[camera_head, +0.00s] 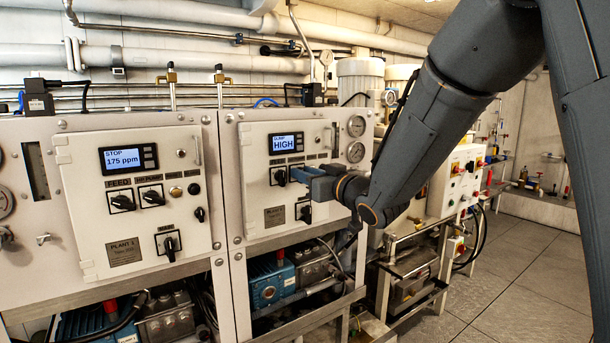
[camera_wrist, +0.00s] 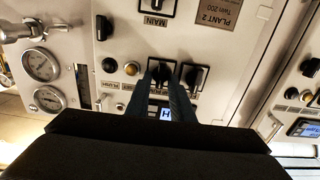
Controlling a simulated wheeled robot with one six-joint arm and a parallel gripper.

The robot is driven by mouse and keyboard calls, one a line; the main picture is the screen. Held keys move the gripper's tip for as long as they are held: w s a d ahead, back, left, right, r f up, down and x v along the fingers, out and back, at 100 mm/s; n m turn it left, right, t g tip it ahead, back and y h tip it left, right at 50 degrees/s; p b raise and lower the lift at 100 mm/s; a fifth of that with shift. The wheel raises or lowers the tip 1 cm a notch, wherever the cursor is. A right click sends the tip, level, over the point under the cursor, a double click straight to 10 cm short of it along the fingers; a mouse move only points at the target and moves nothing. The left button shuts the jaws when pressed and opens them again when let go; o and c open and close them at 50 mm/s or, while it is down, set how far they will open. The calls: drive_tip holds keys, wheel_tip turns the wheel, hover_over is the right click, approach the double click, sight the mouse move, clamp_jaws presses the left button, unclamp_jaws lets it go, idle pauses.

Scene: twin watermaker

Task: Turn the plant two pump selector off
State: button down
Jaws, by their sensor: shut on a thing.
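The plant two panel (camera_head: 265,160) is the white door in the middle of the head view, with a lit display (camera_head: 284,144) reading HIGH. My gripper (camera_head: 300,174) reaches it from the right. In the wrist view, which shows the panel upside down, my gripper (camera_wrist: 163,72) has its two blue-grey fingers shut on a black selector knob (camera_wrist: 161,69), the pump selector by its position. The fingers hide part of this knob, so its pointing direction cannot be read. The neighbouring feed selector (camera_head: 279,177) is apart from the fingers; it also shows in the wrist view (camera_wrist: 193,76).
Below are the main selector (camera_head: 304,213) and the plant two nameplate (camera_wrist: 218,14). Pressure gauges (camera_head: 356,126) sit right of the door. The plant one panel (camera_head: 135,200) stands at the left. Open floor (camera_head: 510,270) lies at the right.

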drive_tip(key=shift+n+b, duration=0.3)
drive_tip(key=n+b, duration=0.3)
drive_tip(key=b, duration=0.1)
drive_tip(key=n+b, duration=0.8)
drive_tip(key=shift+s+a+f, duration=0.15)
drive_tip(key=shift+a+f, duration=0.05)
drive_tip(key=shift+a, duration=0.05)
drive_tip(key=shift+n+b, duration=0.3)
drive_tip(key=shift+b, duration=0.1)
drive_tip(key=c, duration=1.8)
unclamp_jaws()
drive_tip(key=shift+c, duration=0.2)
